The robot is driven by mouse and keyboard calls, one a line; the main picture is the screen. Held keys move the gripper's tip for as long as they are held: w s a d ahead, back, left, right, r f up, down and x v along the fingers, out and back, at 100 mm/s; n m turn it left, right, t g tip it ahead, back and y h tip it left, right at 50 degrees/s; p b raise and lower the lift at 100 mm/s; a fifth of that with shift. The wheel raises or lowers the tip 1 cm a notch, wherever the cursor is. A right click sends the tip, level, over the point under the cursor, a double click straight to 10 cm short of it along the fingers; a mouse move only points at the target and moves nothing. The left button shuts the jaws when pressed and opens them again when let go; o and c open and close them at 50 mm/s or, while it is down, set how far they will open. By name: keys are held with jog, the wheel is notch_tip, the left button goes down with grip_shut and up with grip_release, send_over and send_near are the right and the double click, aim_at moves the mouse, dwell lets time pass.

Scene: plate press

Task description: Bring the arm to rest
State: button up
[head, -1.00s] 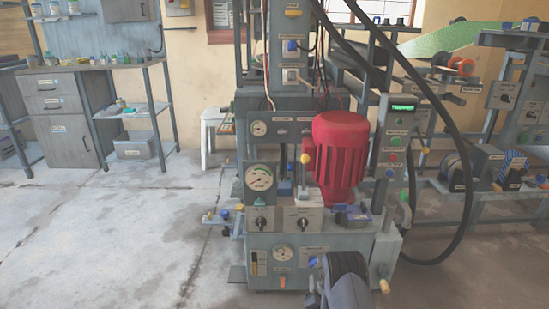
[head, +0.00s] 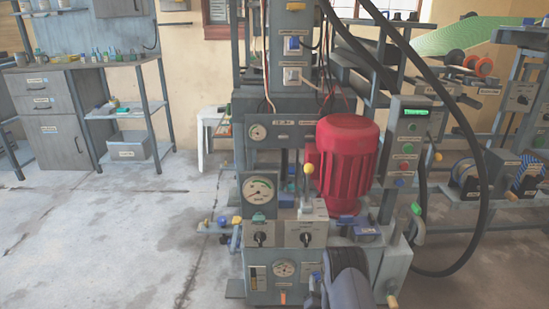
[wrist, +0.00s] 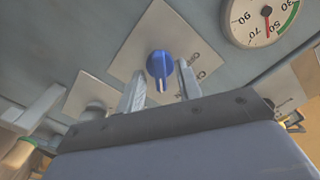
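My arm (head: 352,282) shows at the bottom of the head view, in front of the lower right face of the press (head: 270,232). My gripper (wrist: 160,72) is in the wrist view, with its two fingers apart and nothing held between them. A blue knob (wrist: 160,64) on a pale plate appears between the fingertips. I cannot tell whether the tips reach around it or stop short of it. In the head view the fingers are hidden behind my arm.
The press carries a red motor (head: 347,158), a large gauge (head: 258,191) and a control box (head: 405,140) with a lit green display. A thick black hose (head: 484,190) loops at its right. A handle (wrist: 30,115) lies left of my gripper. The floor (head: 100,235) at left is clear.

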jog(key=n, duration=0.4)
jog(key=shift+n, duration=1.5)
